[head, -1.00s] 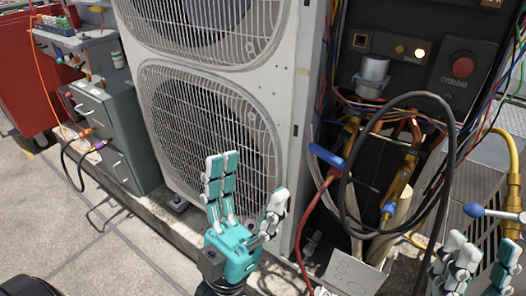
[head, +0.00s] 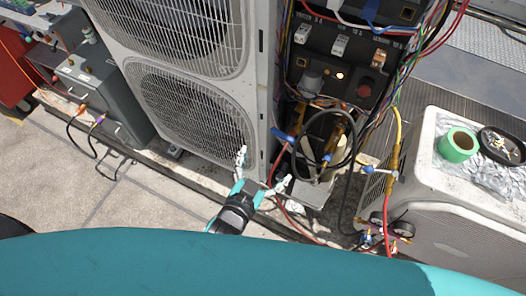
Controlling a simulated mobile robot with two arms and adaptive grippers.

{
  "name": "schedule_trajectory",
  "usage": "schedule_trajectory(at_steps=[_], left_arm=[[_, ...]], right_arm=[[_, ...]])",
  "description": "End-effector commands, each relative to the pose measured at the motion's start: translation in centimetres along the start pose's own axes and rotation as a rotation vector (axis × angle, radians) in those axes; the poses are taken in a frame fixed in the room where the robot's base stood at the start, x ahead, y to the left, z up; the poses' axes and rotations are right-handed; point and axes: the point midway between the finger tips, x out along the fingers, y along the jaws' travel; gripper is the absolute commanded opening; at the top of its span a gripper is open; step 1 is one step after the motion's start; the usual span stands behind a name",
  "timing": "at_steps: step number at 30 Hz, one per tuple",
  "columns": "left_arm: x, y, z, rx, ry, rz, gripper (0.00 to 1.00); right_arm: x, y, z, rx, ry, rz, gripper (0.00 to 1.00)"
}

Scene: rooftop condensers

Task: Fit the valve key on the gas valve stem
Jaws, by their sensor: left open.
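My left gripper (head: 264,167) is open and empty, low in front of the right edge of the big condenser, left of the valves. Brass valve fittings (head: 336,136) sit in the open service bay, partly behind a black hose loop. A blue handle (head: 283,136) shows at the bay's left side and a small blue part lower down near the fittings. I cannot tell which fitting carries the gas valve stem. I cannot make out a valve key for certain. My right gripper is not in view.
A yellow hose (head: 396,125) and a gauge set (head: 388,232) hang right of the bay. A second white unit (head: 450,185) at right bears a green tape roll (head: 459,144) and a dark dish (head: 503,146). A grey box (head: 103,95) stands left. A large teal shape covers the bottom.

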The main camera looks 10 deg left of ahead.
Motion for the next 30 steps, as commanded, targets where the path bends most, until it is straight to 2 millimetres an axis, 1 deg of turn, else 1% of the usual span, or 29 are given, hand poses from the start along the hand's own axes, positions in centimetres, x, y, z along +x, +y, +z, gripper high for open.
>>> schedule_trajectory(at_steps=[1,4,7,10,14,24,30], left_arm=[[-0.4,0.0,-0.3,0.003,-0.024,0.002,1.00],[-0.5,0.2,0.2,0.008,-0.052,0.003,1.00],[0.0,0.3,0.5,0.010,-0.062,0.003,1.00],[1.2,0.3,0.6,0.010,-0.060,0.003,1.00],[3.6,0.3,0.6,0.010,-0.059,0.003,1.00],[10.5,0.3,1.0,0.009,-0.057,0.003,1.00],[14.1,0.3,1.2,0.008,-0.057,0.003,1.00]], right_arm=[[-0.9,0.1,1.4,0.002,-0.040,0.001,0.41],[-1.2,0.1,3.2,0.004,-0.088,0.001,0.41],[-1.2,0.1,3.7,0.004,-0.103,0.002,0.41],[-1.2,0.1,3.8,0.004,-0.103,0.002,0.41],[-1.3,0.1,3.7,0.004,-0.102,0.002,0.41],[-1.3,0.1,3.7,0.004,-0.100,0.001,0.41],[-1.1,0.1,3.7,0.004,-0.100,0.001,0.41]])
